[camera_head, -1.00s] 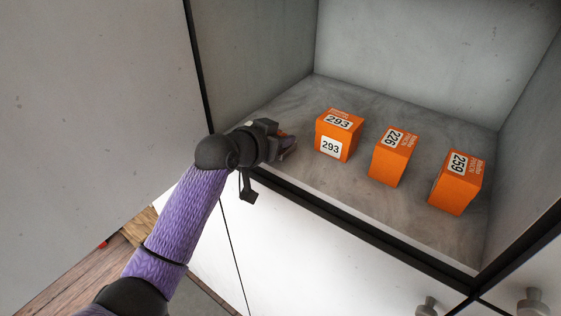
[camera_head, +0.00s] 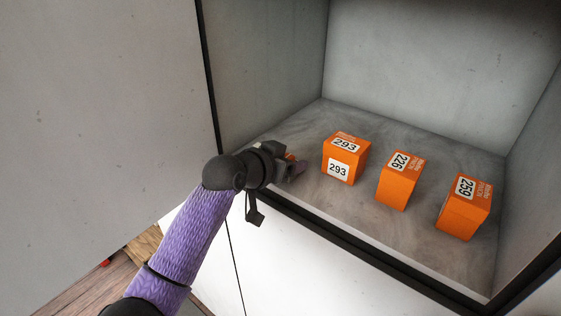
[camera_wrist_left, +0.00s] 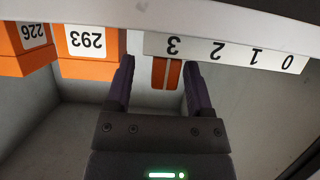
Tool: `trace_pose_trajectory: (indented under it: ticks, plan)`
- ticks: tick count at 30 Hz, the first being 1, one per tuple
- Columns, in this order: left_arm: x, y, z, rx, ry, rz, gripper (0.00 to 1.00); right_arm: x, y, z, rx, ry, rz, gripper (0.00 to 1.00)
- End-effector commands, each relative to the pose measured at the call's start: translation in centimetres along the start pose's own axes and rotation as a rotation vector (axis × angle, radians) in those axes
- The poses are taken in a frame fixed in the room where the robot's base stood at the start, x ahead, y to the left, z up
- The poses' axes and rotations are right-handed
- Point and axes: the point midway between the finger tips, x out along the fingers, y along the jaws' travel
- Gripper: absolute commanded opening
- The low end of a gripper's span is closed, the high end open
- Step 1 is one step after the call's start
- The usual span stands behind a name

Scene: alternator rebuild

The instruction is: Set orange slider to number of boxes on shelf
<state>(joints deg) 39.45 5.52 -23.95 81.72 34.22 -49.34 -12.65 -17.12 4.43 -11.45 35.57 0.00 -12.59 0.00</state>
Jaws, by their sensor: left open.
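The orange slider (camera_wrist_left: 167,73) has a pale stripe and sits by the 3 on a white scale strip (camera_wrist_left: 225,52) marked 0, 1, 2, 3, upside down in the left wrist view. My left gripper (camera_wrist_left: 158,66) is open, with the slider between its fingers; I cannot tell whether they touch it. In the head view my left gripper (camera_head: 297,170) is at the left front of the shelf (camera_head: 325,122) and mostly hides the slider. Three orange boxes stand on the shelf: 293 (camera_head: 354,165), 226 (camera_head: 394,190) and 259 (camera_head: 456,219). My right gripper is not in view.
A large pale panel (camera_head: 100,100) stands left of the shelf opening. The shelf has side walls, a back wall (camera_head: 430,70) and a dark front edge (camera_head: 370,252). The shelf floor behind the boxes is clear.

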Motion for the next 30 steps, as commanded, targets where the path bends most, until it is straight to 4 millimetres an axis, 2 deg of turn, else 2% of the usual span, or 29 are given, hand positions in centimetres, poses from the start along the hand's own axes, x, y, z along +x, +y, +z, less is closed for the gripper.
trace_pose_trajectory:
  ticks: [12,15,25,26,28,29,30]
  plan:
    - [-7.7,0.0,0.2,0.003,0.0,-0.001,0.68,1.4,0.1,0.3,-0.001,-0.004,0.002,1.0]
    - [-8.9,0.0,0.2,0.001,-0.001,0.001,0.68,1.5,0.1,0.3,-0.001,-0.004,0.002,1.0]
    - [-9.4,0.1,0.1,-0.001,-0.004,0.001,0.68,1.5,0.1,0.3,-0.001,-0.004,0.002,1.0]
    - [-9.4,0.1,0.5,-0.004,-0.01,0.0,0.68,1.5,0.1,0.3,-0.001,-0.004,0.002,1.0]
    - [-9.4,0.5,2.6,-0.022,-0.051,-0.01,0.68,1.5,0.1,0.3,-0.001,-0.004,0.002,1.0]
    - [-9.5,0.8,4.2,-0.037,-0.083,-0.018,0.68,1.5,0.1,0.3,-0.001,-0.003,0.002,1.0]
    - [-9.8,1.3,6.8,-0.059,-0.136,-0.033,0.68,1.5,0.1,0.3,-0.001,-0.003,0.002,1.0]
